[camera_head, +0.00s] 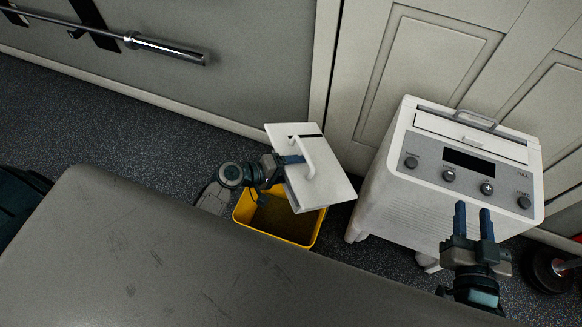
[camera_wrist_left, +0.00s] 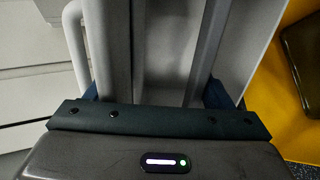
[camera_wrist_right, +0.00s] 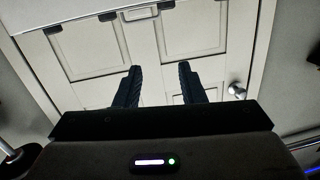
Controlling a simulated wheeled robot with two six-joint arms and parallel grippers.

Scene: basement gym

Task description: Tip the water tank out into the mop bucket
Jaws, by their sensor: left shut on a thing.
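The white water tank (camera_head: 325,185) is held tilted above the yellow mop bucket (camera_head: 243,224) in the head view. My left gripper (camera_head: 292,160) is shut on the tank's white handle (camera_head: 308,158). The left wrist view shows the tank's pale wall (camera_wrist_left: 165,50) close up, with the yellow bucket (camera_wrist_left: 275,95) at the right. The tank covers part of the bucket's opening; the visible inside is dark, and I cannot tell whether water is in it. My right gripper (camera_head: 473,220) is open and empty in front of the white dehumidifier (camera_head: 395,210).
A grey padded bench (camera_head: 130,250) fills the lower left, close in front of the bucket. A white panelled door (camera_head: 400,60) stands behind. A barbell (camera_head: 150,42) is on the wall at upper left. A dumbbell (camera_head: 548,272) lies at the right. Dark floor is free left of the bucket.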

